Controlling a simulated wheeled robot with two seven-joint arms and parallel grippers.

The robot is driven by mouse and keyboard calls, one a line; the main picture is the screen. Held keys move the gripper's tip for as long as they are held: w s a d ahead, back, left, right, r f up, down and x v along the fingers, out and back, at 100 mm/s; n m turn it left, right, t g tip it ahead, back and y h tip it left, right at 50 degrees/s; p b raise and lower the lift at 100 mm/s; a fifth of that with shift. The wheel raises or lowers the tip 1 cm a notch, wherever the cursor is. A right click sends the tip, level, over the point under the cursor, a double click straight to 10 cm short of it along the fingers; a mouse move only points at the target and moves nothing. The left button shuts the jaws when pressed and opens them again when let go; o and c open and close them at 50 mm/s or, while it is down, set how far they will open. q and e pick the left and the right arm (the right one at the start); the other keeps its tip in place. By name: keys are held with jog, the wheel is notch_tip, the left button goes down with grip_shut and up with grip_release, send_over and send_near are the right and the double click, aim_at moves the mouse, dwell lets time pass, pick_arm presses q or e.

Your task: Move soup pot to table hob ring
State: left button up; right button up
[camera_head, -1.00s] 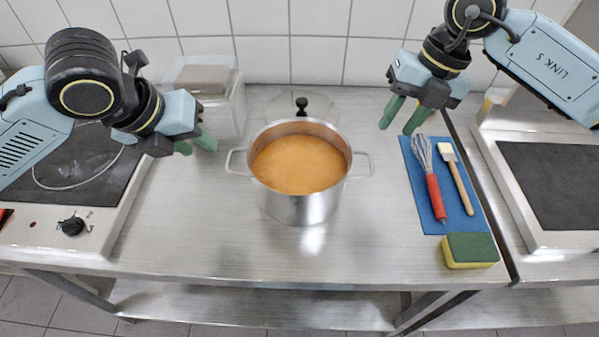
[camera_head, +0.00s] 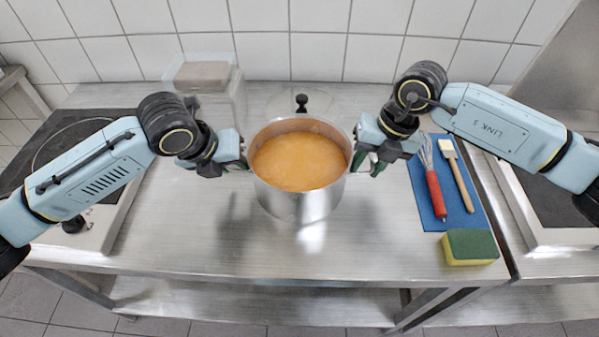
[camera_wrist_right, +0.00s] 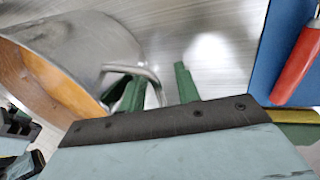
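The steel soup pot (camera_head: 300,203), full of orange soup, stands upright on the steel table (camera_head: 300,255). It also shows in the right wrist view (camera_wrist_right: 85,38). My left gripper (camera_head: 241,163) is at the pot's left side, by the handle, which it mostly hides; its finger gap is not clear. My right gripper (camera_head: 367,166) is at the right side. In the right wrist view its green fingers (camera_wrist_right: 160,88) are apart, with the outer part of the pot's handle (camera_wrist_right: 150,75) appearing between them. A dark hob (camera_head: 65,140) with a ring outline is at the left, partly behind my left arm.
A pot lid (camera_head: 301,100) lies behind the pot. A clear container (camera_head: 207,85) stands back left. A blue mat (camera_head: 462,219) with a whisk (camera_head: 436,190) and brush (camera_head: 460,180), and a sponge (camera_head: 470,247), lie right. Another hob (camera_head: 540,190) is far right. The table front is clear.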

pick_arm(q)
jog(key=shift+f, duration=0.1)
jog(key=shift+c, duration=0.3)
pick_arm(e)
jog(key=shift+c, duration=0.3)
pick_arm(q)
grip_shut()
pick_arm(e)
grip_shut()
pick_arm(q)
jog(key=shift+a, duration=0.15)
pick_arm(e)
jog(key=shift+d, duration=0.1)
pick_arm(q)
jog(key=shift+w, duration=0.1)
